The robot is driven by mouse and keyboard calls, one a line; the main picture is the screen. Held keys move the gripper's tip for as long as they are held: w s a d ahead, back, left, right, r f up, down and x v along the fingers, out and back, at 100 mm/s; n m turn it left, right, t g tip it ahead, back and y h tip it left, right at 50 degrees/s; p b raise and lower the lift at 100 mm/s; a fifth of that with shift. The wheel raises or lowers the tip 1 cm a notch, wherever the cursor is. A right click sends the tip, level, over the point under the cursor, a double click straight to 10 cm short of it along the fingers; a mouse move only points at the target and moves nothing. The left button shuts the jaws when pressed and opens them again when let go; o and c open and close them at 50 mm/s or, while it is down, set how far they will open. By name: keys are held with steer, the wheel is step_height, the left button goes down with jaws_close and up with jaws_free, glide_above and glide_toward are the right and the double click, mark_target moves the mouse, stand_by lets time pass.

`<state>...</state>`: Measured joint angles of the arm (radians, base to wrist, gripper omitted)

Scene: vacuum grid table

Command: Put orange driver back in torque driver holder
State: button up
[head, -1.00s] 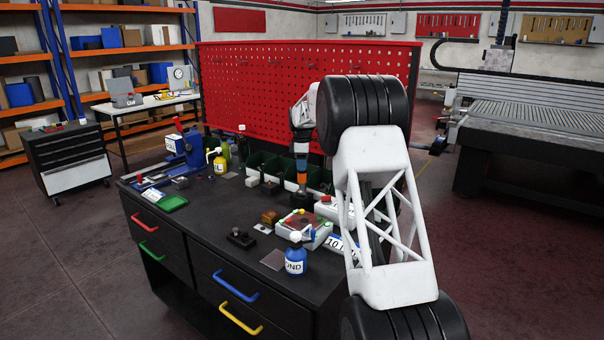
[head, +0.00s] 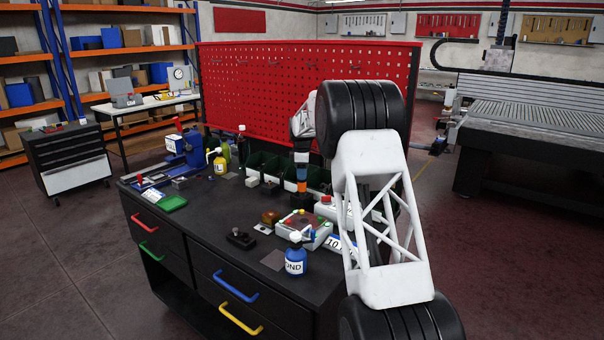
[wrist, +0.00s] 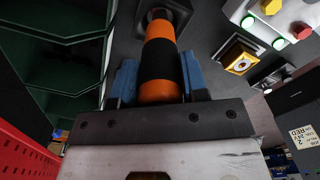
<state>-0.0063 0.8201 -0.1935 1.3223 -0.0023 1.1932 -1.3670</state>
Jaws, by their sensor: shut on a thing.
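The orange driver (wrist: 160,60), with a black band round its middle, is between the blue fingers of my gripper (wrist: 158,82) in the wrist view. My gripper is shut on it. The driver's far end meets a dark block (wrist: 182,12) that looks like the torque driver holder. I cannot tell how deep the driver sits in it. In the head view, my gripper (head: 301,172) points down at the back of the bench, with the orange driver (head: 301,186) below it. The holder is mostly hidden there.
Dark green bins (head: 262,165) stand close behind and beside the gripper; they also show at left in the wrist view (wrist: 60,70). A white control box with coloured buttons (head: 304,230) is in front. A blue bottle (head: 295,262) stands near the front edge. A red pegboard (head: 260,90) rises behind.

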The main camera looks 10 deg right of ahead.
steer(key=o, duration=1)
steer(key=shift+f, duration=0.1)
step_height(320, 180, up, 12)
steer(key=shift+r, duration=0.15)
stand_by(0.7)
